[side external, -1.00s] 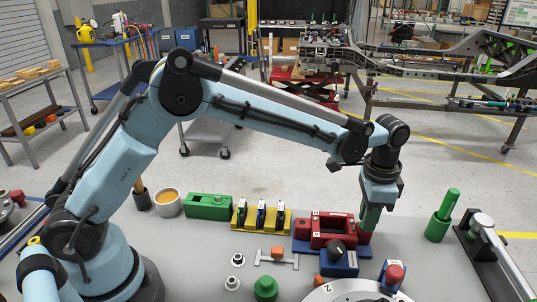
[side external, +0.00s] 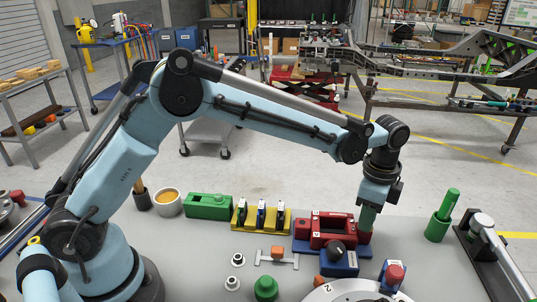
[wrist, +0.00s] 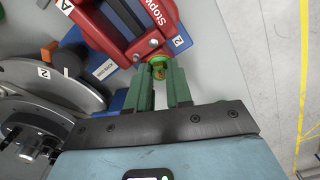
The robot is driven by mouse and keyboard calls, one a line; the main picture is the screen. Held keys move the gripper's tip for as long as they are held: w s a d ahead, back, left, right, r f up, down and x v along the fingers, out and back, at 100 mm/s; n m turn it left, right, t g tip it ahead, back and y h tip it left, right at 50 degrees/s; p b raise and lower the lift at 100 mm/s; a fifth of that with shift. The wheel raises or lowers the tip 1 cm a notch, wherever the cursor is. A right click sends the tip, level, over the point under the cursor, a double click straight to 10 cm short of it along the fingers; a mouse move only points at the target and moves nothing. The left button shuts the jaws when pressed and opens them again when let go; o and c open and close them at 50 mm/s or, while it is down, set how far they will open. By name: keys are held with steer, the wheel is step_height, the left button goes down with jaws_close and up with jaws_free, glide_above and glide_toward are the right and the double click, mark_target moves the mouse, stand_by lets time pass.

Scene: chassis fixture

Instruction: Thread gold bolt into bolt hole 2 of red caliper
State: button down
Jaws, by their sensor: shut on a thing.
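The red caliper (side external: 326,230) sits on a blue base (side external: 301,245) on the bench; in the wrist view its red body (wrist: 105,35) is at the top. A label "2" (wrist: 178,41) shows on its near right corner. My gripper (wrist: 159,72) points down at this corner, its green fingers shut on the gold bolt (wrist: 157,66). The bolt is at the caliper's edge beside label 2. The fingers hide part of it, and I cannot tell how deep it sits in the hole. In the side view my gripper (side external: 367,220) is at the caliper's right end.
A blue block with a black knob (side external: 337,251) stands in front of the caliper. A red-topped blue piece (side external: 394,274) is at front right. A green holder (side external: 439,228) stands to the right. A yellow rack (side external: 262,219) is to the left. A round disc (side external: 355,292) lies in front.

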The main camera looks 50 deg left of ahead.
steer(key=c, duration=0.9)
jaws_free()
steer(key=shift+c, duration=0.2)
steer(key=shift+r, duration=4)
steer(key=shift+a, duration=0.1)
steer(key=s+a+r+n+t, duration=0.45)
steer(key=s+a+n, duration=0.3)
steer(key=a, duration=0.35)
steer(key=s+a+f+n+t, duration=0.2)
steer(key=s+a+n, duration=0.4)
steer(key=s, duration=0.4)
steer(key=shift+s+a+f+n+t, duration=0.25)
steer(key=shift+a+f+n+t, duration=0.1)
steer(key=shift+f, duration=0.55)
